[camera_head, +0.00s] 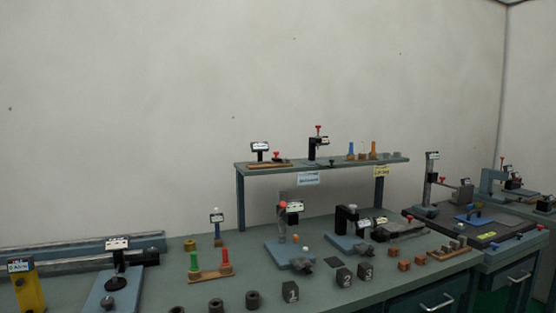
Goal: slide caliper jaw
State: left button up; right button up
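I cannot tell for sure which fixture carries the caliper jaw; the labels are too small to read. A long grey rail (60,265) lies at the left of the bench, with a black post and white label (117,244) in front of it on a blue-grey plate (101,292). A dark grey elongated tool (400,229) lies on the bench at right of centre, beside a black upright fixture (346,218). Neither of my grippers is in view.
The bench (215,274) also holds a red and green peg board (211,272), numbered dark blocks (290,292) and brown blocks (404,265). A raised shelf (335,167) carries small fixtures. Fixtures with a dark tray (483,222) crowd the right side.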

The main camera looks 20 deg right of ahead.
aim_at(283, 161)
jog(key=i+l+z, duration=0.1)
jog(key=z, duration=0.35)
jog(key=i+l+z, duration=0.15)
jog(key=z, duration=0.25)
jog(key=i+z, duration=0.1)
jog(key=z, duration=0.35)
jog(key=i+z, duration=0.15)
jog(key=z, duration=0.25)
